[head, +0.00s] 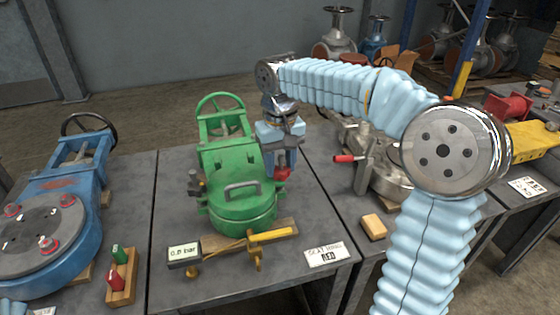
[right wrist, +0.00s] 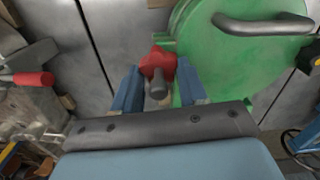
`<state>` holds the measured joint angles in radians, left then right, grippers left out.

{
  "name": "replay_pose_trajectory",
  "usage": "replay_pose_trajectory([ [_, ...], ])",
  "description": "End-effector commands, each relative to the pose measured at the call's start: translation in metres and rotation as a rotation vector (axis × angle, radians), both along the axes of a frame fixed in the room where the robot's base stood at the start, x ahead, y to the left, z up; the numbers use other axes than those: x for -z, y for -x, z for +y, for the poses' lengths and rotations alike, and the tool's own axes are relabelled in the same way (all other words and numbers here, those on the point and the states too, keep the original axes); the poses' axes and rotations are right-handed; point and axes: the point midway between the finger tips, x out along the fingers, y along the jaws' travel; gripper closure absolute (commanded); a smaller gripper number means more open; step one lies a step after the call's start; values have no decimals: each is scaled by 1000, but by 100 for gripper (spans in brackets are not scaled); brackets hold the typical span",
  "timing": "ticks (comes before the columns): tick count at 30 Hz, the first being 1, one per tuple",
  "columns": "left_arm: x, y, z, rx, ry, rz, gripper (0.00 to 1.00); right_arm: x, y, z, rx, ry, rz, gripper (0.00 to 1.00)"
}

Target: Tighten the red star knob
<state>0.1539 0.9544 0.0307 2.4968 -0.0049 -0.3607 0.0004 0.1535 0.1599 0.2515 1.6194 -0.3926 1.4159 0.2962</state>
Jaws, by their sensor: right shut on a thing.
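The red star knob (head: 282,174) sits at the right side of the green valve body (head: 236,208) on the middle table. In the right wrist view the red knob (right wrist: 158,60) shows between the two blue fingers of my right gripper (right wrist: 158,82), with a dark stub in front of it. My right gripper (head: 281,168) reaches down from above beside the green body and is shut on the knob, partly hiding it in the head view. My left gripper is not in view.
A blue valve (head: 55,225) stands on the left table. A wooden block with red and green pieces (head: 121,278), a small display (head: 184,254) and a yellow-handled tool (head: 271,235) lie in front. A metal part with a red handle (head: 345,158) is to the right.

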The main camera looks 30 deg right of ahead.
Motion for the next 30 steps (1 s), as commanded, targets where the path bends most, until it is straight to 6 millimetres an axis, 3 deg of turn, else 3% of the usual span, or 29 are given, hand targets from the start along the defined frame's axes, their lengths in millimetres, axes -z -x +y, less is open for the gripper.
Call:
replay_pose_trajectory([
  [10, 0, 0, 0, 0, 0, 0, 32, 0, 0, 0, 2, 0, -3, 88],
  [11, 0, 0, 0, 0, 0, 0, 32, 0, 0, 0, 2, 0, -3, 53],
  [15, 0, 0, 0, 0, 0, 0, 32, 0, 0, 0, 2, 0, -2, 32],
  [25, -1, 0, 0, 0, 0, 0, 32, -3, 0, 0, 2, 0, -2, 32],
  [30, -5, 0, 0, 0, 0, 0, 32, -28, -1, 0, 2, 0, -5, 32],
])
